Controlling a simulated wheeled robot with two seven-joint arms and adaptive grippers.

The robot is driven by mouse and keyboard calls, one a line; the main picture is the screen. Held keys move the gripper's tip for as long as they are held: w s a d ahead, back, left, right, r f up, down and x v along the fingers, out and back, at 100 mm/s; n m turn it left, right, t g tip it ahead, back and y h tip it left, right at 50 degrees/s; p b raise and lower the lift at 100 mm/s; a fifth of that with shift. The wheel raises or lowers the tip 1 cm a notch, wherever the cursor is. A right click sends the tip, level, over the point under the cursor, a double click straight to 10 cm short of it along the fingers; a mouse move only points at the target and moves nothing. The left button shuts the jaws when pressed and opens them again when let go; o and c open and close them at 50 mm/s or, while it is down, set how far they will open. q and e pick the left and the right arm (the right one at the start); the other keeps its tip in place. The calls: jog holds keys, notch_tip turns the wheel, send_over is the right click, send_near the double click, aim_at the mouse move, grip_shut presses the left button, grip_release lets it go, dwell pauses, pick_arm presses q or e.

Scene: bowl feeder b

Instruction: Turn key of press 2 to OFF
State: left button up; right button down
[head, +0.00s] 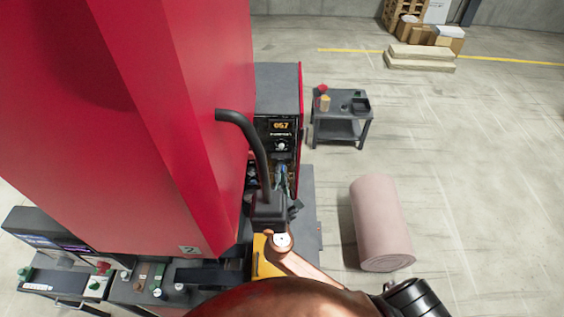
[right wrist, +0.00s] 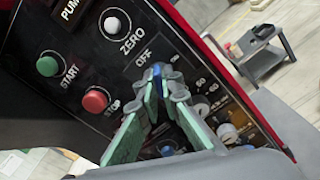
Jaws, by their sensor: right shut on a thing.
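The tall red press (head: 150,110) fills the left of the head view, with its black control panel (head: 282,133) beside it. My right gripper (head: 281,176) is at the lower part of this panel. In the right wrist view its green-padded fingers (right wrist: 160,88) reach to the panel below the OFF lettering (right wrist: 145,60). They are shut on a small blue key (right wrist: 157,69), mostly hidden between the fingertips. The key's exact angle cannot be told. My left gripper is not in view.
A green START button (right wrist: 47,66), a red STOP button (right wrist: 95,100) and a white ZERO button (right wrist: 115,25) sit close to the fingers. A small cart (head: 341,118) and a pink roll (head: 381,222) stand right.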

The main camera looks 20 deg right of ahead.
jog(key=n, duration=0.3)
jog(key=shift+f, duration=0.1)
jog(key=n, duration=0.3)
jog(key=shift+n, duration=0.4)
jog(key=c, duration=2)
grip_release()
jog(key=shift+c, duration=0.2)
jog(key=shift+s, duration=0.1)
jog(key=v, duration=0.6)
jog(key=shift+s+a, duration=0.2)
jog(key=shift+s, duration=0.15)
